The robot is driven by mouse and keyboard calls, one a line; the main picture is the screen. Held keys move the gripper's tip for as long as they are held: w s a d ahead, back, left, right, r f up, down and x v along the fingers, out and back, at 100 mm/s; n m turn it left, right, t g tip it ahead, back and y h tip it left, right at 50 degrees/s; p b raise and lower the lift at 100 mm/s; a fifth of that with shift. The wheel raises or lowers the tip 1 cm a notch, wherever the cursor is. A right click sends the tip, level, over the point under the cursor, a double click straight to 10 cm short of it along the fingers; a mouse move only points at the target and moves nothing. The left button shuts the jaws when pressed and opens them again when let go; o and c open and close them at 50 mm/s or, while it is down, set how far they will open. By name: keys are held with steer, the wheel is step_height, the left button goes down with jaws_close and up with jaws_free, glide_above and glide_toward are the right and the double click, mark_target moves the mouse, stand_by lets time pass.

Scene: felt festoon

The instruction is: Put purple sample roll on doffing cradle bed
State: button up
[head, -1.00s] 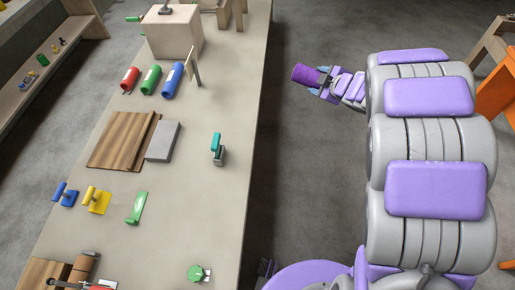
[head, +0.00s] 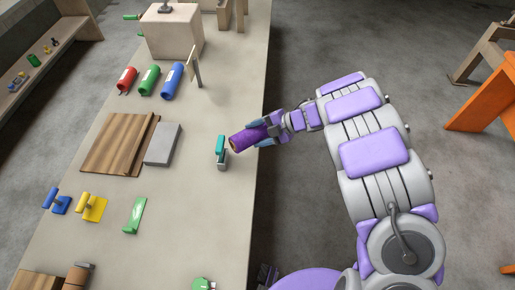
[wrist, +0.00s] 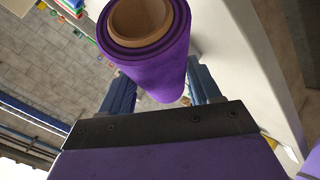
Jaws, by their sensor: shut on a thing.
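The purple sample roll (head: 247,138) is a rolled felt cylinder with a brown core. My gripper (head: 264,133) is shut on it and holds it near the table's right edge, just right of a teal-handled tool. In the wrist view the roll (wrist: 160,65) sits between the two blue-grey fingers of my gripper (wrist: 162,92), its core end facing up in the picture. I cannot tell for certain which thing is the doffing cradle bed. A wooden board with a raised strip (head: 112,146) lies on the table to the left, beside a grey block.
The long table (head: 215,215) holds red (head: 126,79), green (head: 149,79) and blue (head: 172,80) rolls at the back. The teal-handled tool (head: 221,151) stands close to the held roll. The grey block (head: 163,145) lies mid-table. An orange stand (head: 490,95) is at right.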

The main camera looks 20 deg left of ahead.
step_height(320, 180, down, 7)
steer(key=d+b, duration=0.1)
steer(key=shift+b, duration=0.4)
steer(key=o, duration=1.2)
steer(key=shift+o, duration=1.4)
steer(key=shift+d+f, duration=0.1)
steer(key=shift+d, duration=0.25)
steer(key=shift+o, duration=0.4)
steer(key=shift+d, duration=0.2)
steer(key=shift+w+r, duration=0.1)
steer(key=shift+r, duration=0.1)
